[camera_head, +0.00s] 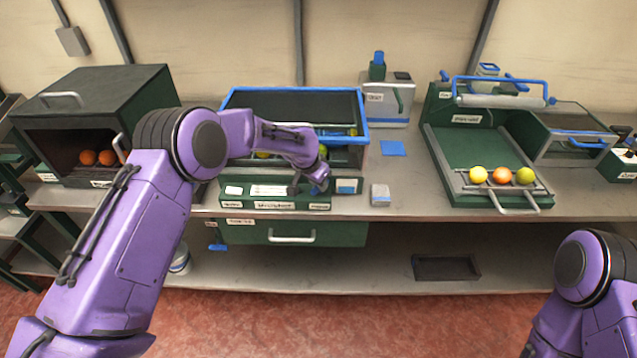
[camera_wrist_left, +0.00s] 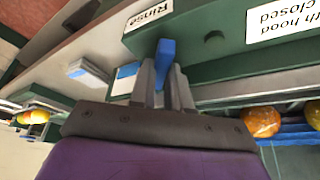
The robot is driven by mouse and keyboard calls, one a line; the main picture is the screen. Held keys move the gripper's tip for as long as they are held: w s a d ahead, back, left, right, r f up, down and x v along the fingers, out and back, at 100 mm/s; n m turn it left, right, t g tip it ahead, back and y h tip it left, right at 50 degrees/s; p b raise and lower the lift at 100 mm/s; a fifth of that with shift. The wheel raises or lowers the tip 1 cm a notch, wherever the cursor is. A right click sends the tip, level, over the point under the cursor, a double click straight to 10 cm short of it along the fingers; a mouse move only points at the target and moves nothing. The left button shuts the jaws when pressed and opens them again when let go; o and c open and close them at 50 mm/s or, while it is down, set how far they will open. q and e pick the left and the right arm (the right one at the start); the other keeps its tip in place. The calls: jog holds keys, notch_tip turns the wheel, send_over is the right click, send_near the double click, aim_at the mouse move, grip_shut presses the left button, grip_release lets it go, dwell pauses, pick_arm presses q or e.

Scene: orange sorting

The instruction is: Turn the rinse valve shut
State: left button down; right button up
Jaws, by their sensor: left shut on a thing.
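The rinse valve's blue lever (camera_wrist_left: 166,55) sticks out from the green front panel beside a "Rinse" label (camera_wrist_left: 148,14) in the left wrist view. My left gripper (camera_wrist_left: 163,85) is shut on this lever, with a finger on each side of it. In the head view my left gripper (camera_head: 316,184) is at the right end of the washer's front panel (camera_head: 270,204). It hides most of the lever there. My right gripper is out of view; only part of my right arm shows at bottom right.
The blue-rimmed washer basin (camera_head: 363,103) holds fruit behind my left arm. A grey block (camera_head: 380,195) stands on the bench close right of my left gripper. Farther right, a green sorting tray (camera_head: 455,150) carries three fruits. A dark oven-like box (camera_head: 130,85) with oranges stands left.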

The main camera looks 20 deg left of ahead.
pick_arm(q)
jog(key=c, duration=1.1)
grip_release()
jog(key=shift+r, duration=0.15)
jog(key=b+v, duration=0.2)
jog(key=v, duration=0.8)
jog(key=shift+s+a+r, duration=0.1)
jog(key=shift+s, duration=0.1)
